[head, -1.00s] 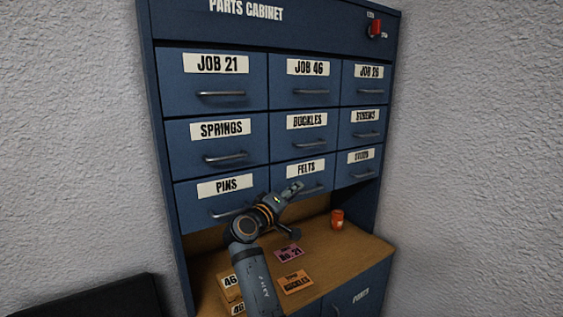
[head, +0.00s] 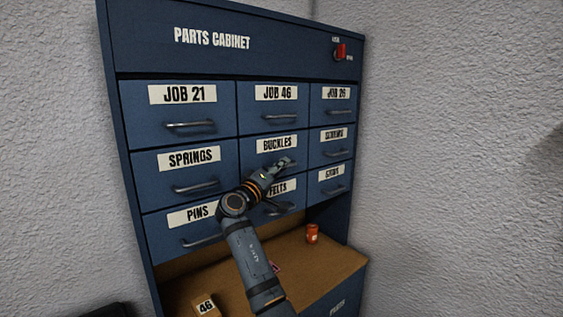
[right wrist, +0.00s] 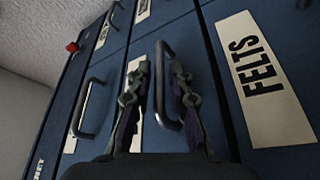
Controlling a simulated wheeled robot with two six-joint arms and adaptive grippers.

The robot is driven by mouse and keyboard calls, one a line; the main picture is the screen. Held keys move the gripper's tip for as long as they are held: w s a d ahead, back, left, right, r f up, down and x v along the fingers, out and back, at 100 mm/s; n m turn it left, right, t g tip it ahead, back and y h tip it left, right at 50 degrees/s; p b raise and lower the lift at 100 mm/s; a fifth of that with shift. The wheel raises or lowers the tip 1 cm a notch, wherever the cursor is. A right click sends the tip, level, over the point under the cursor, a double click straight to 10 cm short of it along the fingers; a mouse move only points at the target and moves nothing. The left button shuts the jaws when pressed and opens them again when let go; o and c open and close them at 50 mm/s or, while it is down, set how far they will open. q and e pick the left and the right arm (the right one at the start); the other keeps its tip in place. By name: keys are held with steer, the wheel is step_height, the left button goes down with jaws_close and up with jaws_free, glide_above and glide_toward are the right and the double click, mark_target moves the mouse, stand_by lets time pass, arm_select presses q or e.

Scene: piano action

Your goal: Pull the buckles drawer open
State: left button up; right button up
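The blue buckles drawer (head: 247,156) is shut, in the middle column of the cabinet, with a white BUCKLES label (head: 277,143). My right gripper (head: 284,163) is in front of this drawer, over its handle, which it largely hides in the head view. In the right wrist view, the buckles handle (right wrist: 160,98) shows between the two spread fingers of the right gripper (right wrist: 160,68). The fingers are open, one on each side of the bar; whether either touches it I cannot tell. My left gripper is not in view.
The felts drawer (right wrist: 228,25) is beside it, below in the cabinet. Other shut drawers with handles surround it. An orange jar (head: 312,233) and a box labelled 46 (head: 206,305) stand on the wooden shelf (head: 335,262). A red switch (head: 340,52) is at the upper right.

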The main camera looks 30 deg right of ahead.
steer(key=shift+w+d, duration=0.1)
steer(key=shift+d, duration=0.05)
steer(key=shift+c, duration=0.4)
jaws_close()
